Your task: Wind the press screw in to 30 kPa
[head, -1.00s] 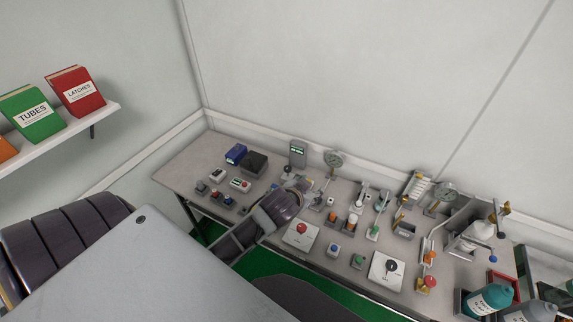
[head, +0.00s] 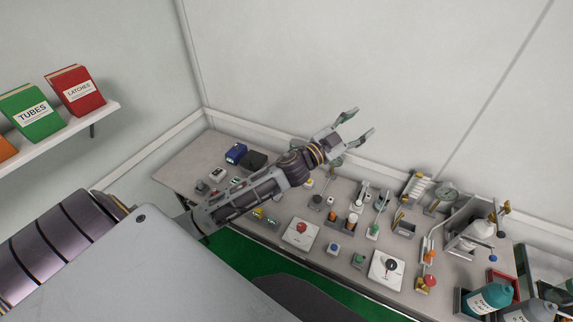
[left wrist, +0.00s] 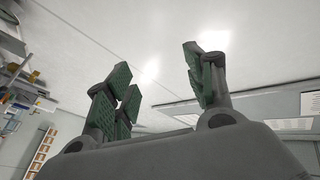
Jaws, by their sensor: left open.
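My left gripper (head: 356,124) is open and empty, raised over the back of the bench with its fingers pointing up and right in front of the wall. In the left wrist view its spread green-padded fingers (left wrist: 158,78) have nothing between them. I cannot tell which fitting is the press screw, and no dial reading is legible. My right gripper is not in view.
The bench (head: 180,172) carries several small devices, including a red-button plate (head: 300,234) and a black-knob plate (head: 388,270). Bottles (head: 490,297) stand at the right front. A shelf (head: 75,130) with books is on the left wall.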

